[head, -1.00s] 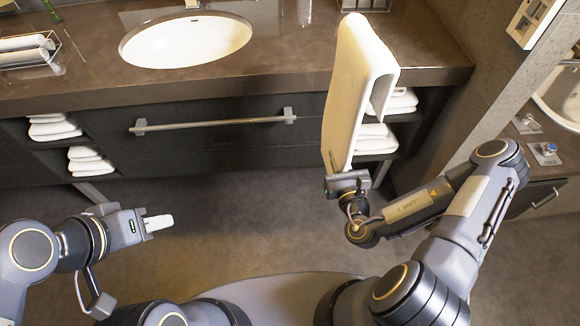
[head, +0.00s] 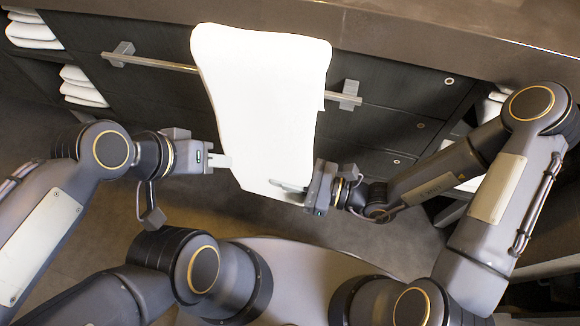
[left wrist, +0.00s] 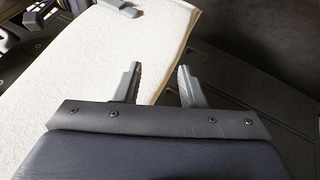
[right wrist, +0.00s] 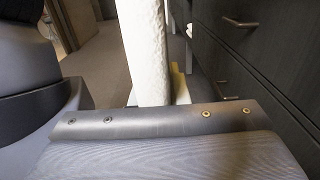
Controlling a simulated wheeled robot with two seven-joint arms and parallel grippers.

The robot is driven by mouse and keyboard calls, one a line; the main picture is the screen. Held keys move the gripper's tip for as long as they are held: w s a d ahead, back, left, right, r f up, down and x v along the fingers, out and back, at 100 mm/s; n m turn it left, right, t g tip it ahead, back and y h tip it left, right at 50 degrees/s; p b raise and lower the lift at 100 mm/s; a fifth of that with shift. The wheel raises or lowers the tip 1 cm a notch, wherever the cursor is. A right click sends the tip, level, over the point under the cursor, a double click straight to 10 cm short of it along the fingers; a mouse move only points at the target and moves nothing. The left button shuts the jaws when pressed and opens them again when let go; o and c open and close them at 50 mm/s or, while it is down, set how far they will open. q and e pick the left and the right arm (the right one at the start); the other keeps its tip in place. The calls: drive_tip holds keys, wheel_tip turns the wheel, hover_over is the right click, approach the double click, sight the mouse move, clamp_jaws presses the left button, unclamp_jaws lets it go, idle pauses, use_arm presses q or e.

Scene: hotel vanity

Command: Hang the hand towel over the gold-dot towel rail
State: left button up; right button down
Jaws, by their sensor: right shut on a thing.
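The white hand towel (head: 262,100) stands stretched out in front of the towel rail (head: 165,63) in the head view. It hides the rail's middle, and its far end reaches above the rail; I cannot tell whether it touches the rail. My right gripper (head: 290,187) is shut on the towel's near right corner. The towel shows edge-on in the right wrist view (right wrist: 147,50), where the fingertips are hidden. My left gripper (head: 222,160) is at the towel's left edge. In the left wrist view its fingers (left wrist: 157,80) are apart, with the towel (left wrist: 80,70) beneath the left finger.
The brown countertop (head: 430,30) runs along the back above dark drawers (head: 400,95) with small round marks. Folded white towels (head: 82,85) sit on shelves at the left. The rail's brackets show either side of the towel. Open floor (head: 115,205) lies below.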

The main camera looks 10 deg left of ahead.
drive_tip(key=shift+w+a+f, duration=0.15)
drive_tip(key=shift+f, duration=0.1)
drive_tip(key=shift+w, duration=4.45)
wheel_tip(320, 180, down, 14)
drive_tip(key=b, duration=0.9)
drive_tip(key=shift+s, duration=0.1)
drive_tip(key=c, duration=1.3)
unclamp_jaws()
drive_tip(key=shift+d, duration=0.25)
